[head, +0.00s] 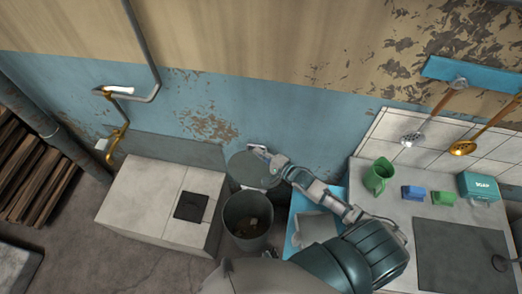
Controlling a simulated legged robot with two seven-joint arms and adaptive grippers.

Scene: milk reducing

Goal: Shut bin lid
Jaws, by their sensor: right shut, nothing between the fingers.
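The bin (248,222) is a dark grey round bucket on the floor, between the white block and the counter. Some small brownish bits lie inside it. Its round grey-green lid (252,171) stands open, tipped back towards the blue wall behind the bin. My right gripper (257,152) is at the lid's upper edge, shut and with nothing in it. It looks close to the lid, but I cannot tell whether it touches. My right arm crosses from the lower right and covers part of the lid's right side. My left gripper is out of view.
A white block (143,195) with a black square plate stands left of the bin. On the right, a counter (405,213) carries a green jug (379,176), blue and green sponges and a teal soap box (479,187). A blue surface lies under my right arm.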

